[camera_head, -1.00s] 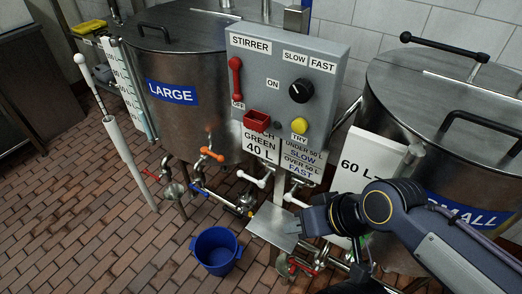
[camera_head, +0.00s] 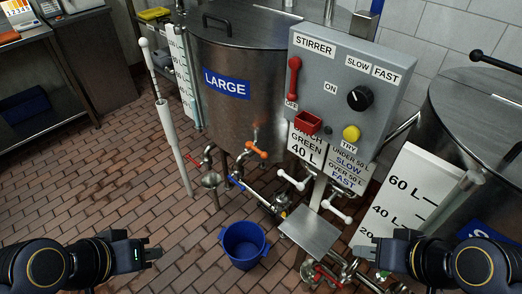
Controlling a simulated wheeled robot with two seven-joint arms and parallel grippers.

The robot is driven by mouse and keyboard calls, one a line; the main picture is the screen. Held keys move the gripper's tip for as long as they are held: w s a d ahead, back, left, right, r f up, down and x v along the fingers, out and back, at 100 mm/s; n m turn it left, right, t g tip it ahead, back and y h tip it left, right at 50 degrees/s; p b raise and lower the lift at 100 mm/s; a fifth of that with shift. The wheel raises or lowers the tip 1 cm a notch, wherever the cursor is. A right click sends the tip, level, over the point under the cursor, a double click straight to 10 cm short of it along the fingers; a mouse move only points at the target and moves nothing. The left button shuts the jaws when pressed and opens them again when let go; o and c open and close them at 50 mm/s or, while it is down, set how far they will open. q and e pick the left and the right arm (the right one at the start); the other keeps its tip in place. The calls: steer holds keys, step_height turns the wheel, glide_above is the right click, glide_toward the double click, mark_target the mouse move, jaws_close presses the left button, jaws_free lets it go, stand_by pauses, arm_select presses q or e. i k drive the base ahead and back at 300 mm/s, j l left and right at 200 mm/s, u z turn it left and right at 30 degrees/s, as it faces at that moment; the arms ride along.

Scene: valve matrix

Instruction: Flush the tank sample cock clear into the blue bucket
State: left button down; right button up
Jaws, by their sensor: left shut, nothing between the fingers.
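The blue bucket (camera_head: 243,245) stands on the brick floor below and in front of the LARGE tank (camera_head: 235,90). Its visible inside looks empty. An orange-handled cock (camera_head: 257,149) sits low on the tank's front, above the bucket and further back. I see no flow from it. My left gripper (camera_head: 157,253) is shut and empty, left of the bucket and apart from it. My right gripper (camera_head: 362,253) is right of the bucket, pointing left, near the pipework; its jaw opening is unclear. Neither gripper touches a valve.
A control box (camera_head: 345,85) with a red lever, black knob and yellow button stands between the tanks. A metal plate (camera_head: 310,232) and red- and white-handled valves crowd below it. A white rod (camera_head: 168,120) stands left. Brick floor is clear at left.

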mark_target(259, 151)
steer(key=i+l+z, duration=0.1)
steer(key=l+z, duration=0.25)
steer(key=i+l+z, duration=0.1)
steer(key=z, duration=0.25)
